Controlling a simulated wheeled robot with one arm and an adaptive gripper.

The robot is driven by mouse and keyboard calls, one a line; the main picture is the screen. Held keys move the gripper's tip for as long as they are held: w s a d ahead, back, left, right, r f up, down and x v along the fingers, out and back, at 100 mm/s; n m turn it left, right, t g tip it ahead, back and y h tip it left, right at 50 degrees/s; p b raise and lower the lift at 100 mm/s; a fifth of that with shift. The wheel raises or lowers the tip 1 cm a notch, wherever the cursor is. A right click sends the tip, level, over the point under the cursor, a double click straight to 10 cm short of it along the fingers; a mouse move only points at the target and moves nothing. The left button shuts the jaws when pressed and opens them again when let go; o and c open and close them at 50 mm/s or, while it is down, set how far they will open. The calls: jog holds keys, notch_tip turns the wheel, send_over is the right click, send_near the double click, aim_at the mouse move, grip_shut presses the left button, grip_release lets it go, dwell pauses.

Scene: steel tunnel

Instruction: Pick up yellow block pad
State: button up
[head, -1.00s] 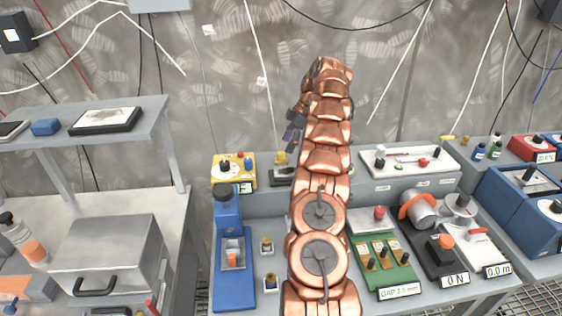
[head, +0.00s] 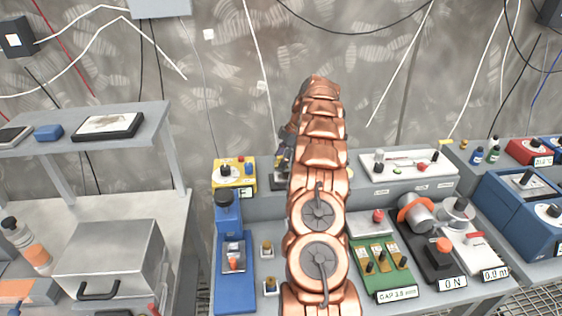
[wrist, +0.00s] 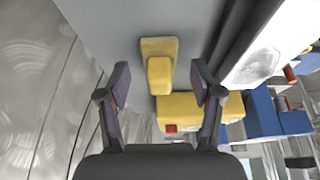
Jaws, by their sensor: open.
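The yellow block pad (wrist: 158,75) shows in the wrist view as a raised yellow block on a flat yellow base, on a grey surface. My gripper (wrist: 160,82) is open, with one finger to each side of the block in the picture. I see no contact between the fingers and the block. In the head view my gripper (head: 283,155) is low at the back of the bench, partly hidden by my arm. I cannot make out the pad clearly there.
A yellow box with knobs (head: 234,173) stands left of my gripper; it also shows in the wrist view (wrist: 185,107). A blue device (head: 233,265) and small yellow-based pieces (head: 267,248) are in front.

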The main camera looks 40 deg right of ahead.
aim_at(278, 157)
jog(key=shift+f, duration=0.15)
jog(key=c, duration=1)
jog(key=shift+r+b, duration=1)
jog(key=shift+r, duration=0.7)
jog(key=shift+s+a+r+b, duration=0.2)
jog(key=shift+s+a+b, duration=0.65)
jog(key=shift+s, duration=1.35)
jog(key=shift+s+a+r+b, duration=0.2)
jog(key=shift+s+a+b, duration=0.65)
jog(key=shift+s, duration=1.3)
jog(key=shift+s+a+r+b, duration=0.2)
jog(key=shift+s+a+b, duration=0.65)
jog(key=shift+s, duration=1.35)
jog(key=shift+s+r+b, duration=0.2)
jog(key=shift+s+b, duration=0.25)
jog(key=shift+s, duration=0.55)
